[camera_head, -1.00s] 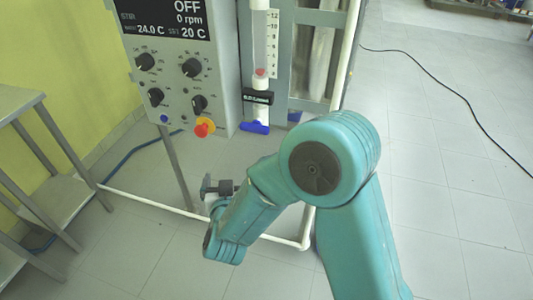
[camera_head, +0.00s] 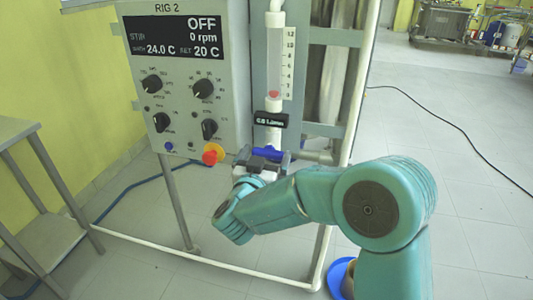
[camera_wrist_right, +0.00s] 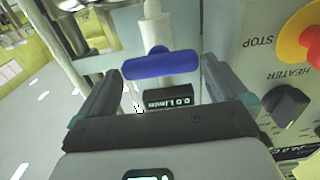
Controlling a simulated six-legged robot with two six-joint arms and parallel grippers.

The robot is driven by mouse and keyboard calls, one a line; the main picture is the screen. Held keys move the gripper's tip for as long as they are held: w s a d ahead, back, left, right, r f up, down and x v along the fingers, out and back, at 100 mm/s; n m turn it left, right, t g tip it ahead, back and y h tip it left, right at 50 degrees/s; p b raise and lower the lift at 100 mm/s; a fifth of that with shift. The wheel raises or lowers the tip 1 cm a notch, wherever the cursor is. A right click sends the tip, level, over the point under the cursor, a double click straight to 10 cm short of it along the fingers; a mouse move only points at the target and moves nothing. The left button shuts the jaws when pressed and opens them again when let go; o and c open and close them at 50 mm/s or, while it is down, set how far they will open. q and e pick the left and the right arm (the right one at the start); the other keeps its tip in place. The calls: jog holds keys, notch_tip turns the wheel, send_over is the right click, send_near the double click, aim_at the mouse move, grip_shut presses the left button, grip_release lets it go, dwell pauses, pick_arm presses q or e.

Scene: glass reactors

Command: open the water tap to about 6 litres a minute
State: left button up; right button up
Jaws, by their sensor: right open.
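The water tap's blue handle (camera_head: 268,153) sits crosswise below the flow meter tube (camera_head: 276,65) on the rig. In the right wrist view the handle (camera_wrist_right: 160,64) lies crosswise between the fingers. The small black flow display (camera_wrist_right: 168,98) reads 0.0 L/min; it also shows in the head view (camera_head: 271,120). The red float (camera_head: 274,94) is at the bottom of the scale. My right gripper (camera_head: 262,162) is open at the tap, one finger on each side of the handle; I cannot tell whether they touch it. My left gripper is not in view.
The control box (camera_head: 190,85) with knobs and a red-and-yellow stop button (camera_head: 212,154) is close to the gripper's left. A white frame pipe (camera_head: 361,80) stands right of the tap. A metal side table (camera_head: 20,130) is at the left. The floor at right is mostly clear.

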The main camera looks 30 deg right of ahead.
jog(key=shift+x, duration=1.25)
jog(key=c, duration=0.7)
jog(key=shift+r+n+p, duration=0.15)
jog(key=shift+n+p, duration=0.35)
jog(key=shift+p, duration=0.35)
jog(key=n+p, duration=0.3)
jog(key=p, duration=0.1)
jog(key=n+p, duration=0.3)
jog(key=p, duration=0.1)
jog(key=shift+w+a+n, duration=0.2)
jog(key=shift+n, duration=0.2)
jog(key=shift+a+f+n+p, duration=0.1)
jog(key=shift+f+n+p, duration=0.1)
jog(key=shift+n+p, duration=0.75)
jog(key=shift+f+n+p, duration=0.2)
jog(key=shift+n+p, duration=0.4)
jog(key=shift+n, duration=0.55)
jog(key=shift+f, duration=0.1)
